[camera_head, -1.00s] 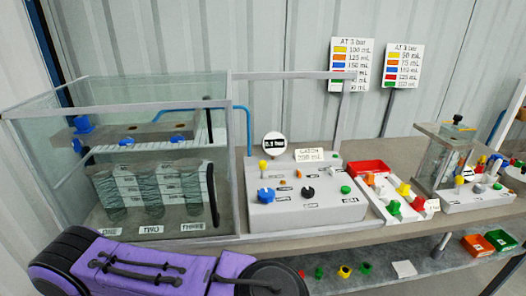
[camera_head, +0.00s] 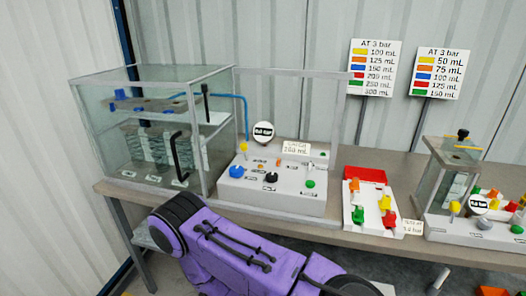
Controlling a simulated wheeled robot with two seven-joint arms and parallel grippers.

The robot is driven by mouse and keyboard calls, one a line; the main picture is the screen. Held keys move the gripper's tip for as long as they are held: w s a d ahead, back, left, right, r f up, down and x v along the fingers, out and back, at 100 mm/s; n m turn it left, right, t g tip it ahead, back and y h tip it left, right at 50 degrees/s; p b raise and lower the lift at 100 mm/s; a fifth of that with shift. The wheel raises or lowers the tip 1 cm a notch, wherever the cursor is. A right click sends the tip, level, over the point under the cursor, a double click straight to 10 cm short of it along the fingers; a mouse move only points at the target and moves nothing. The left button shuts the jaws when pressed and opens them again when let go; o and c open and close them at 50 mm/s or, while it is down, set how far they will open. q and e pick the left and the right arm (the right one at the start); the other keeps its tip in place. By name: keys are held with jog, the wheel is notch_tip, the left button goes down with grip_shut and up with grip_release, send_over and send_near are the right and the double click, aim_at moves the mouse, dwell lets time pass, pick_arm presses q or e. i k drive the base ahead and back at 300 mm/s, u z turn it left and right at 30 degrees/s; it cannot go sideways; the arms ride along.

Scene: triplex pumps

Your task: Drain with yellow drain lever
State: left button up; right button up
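A yellow lever (camera_head: 243,147) stands upright at the back left of the white control box (camera_head: 270,196). The box also carries a blue knob (camera_head: 237,171), a black knob (camera_head: 271,178) and a green knob (camera_head: 310,184). A second yellow knob (camera_head: 454,207) shows on the station at the far right. I cannot tell from its label which one is the drain lever. A purple arm of mine crosses the lower middle, in front of the bench. Neither gripper is in view.
A glass case (camera_head: 205,150) with a black handle (camera_head: 180,157) stands left of the control box. A round gauge (camera_head: 263,132) stands behind the box, its reading too small to read. A red tray (camera_head: 365,174) and a white tray with coloured parts lie to the right.

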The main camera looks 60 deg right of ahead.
aim_at(244, 147)
jog(key=z, duration=1.7)
